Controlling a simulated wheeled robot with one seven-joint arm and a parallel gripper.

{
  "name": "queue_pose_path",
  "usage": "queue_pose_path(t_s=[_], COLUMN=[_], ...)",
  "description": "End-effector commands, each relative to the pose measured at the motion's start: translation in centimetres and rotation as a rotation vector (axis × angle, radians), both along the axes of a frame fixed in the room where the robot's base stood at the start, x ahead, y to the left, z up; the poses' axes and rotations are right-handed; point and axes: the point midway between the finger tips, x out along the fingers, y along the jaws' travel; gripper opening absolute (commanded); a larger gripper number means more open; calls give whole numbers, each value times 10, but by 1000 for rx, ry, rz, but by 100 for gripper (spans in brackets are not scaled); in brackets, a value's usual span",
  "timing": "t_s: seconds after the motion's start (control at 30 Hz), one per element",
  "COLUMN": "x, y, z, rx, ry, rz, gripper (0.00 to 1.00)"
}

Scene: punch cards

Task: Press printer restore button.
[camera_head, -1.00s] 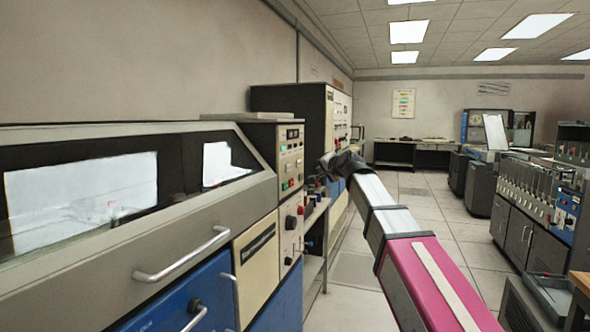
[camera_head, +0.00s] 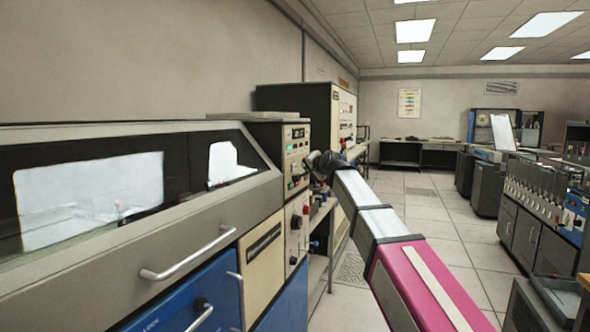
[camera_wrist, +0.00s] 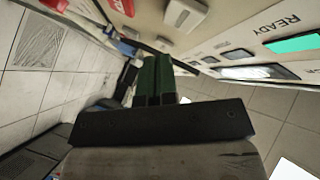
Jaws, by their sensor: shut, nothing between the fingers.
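The printer (camera_head: 205,225) is the large grey and blue cabinet with a window, at left in the head view. Its cream control panel (camera_head: 297,150) is at the cabinet's right end. In the wrist view the panel fills the top right, with a lit green button (camera_wrist: 293,44) by the word READY, a pale grey button (camera_wrist: 185,14), a white button (camera_wrist: 244,72) and a red one (camera_wrist: 62,4). I cannot read which is restore. My gripper (camera_wrist: 157,62) is shut and empty, its dark green fingers close to the panel. In the head view my gripper (camera_head: 318,163) is small and dark beside the panel.
A long handle (camera_head: 188,262) sticks out from the printer's front. A tall cream cabinet (camera_head: 342,120) and a shelf (camera_head: 320,235) stand beyond the panel. The tiled floor (camera_head: 405,205) is clear to the right, up to grey machines (camera_head: 530,215).

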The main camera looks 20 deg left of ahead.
Motion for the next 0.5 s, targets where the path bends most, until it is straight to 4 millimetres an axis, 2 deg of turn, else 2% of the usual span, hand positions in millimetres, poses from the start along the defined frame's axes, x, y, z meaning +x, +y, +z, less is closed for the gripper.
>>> queue_pose_path(t_s=[0.2, 0.5], x=[1, 1], y=[12, 14], z=[0, 0], rx=[2, 2], ry=[0, 0], rz=[-1, -1], gripper=[0, 0])
